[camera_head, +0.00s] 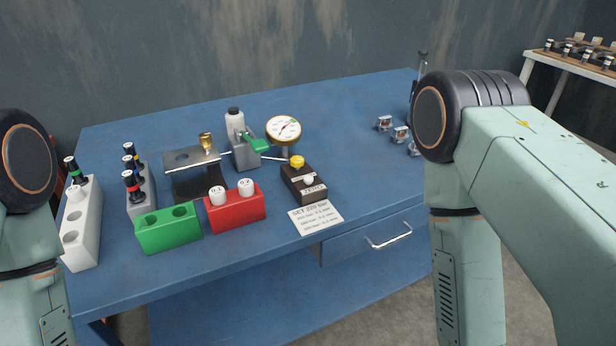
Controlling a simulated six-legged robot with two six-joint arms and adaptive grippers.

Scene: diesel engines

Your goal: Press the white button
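A small dark box (299,186) stands on the blue table, right of the middle of the bench equipment. A round white button (309,180) is on the box's front part, above a pale label. A yellow knob (297,161) sits at its back. Nothing covers the button in the head view. Parts of my two arms show at the left and right edges, apart from the box. Both my grippers are outside the view.
A printed card (315,218) lies in front. The blue table (345,110) has clear room right of the box.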

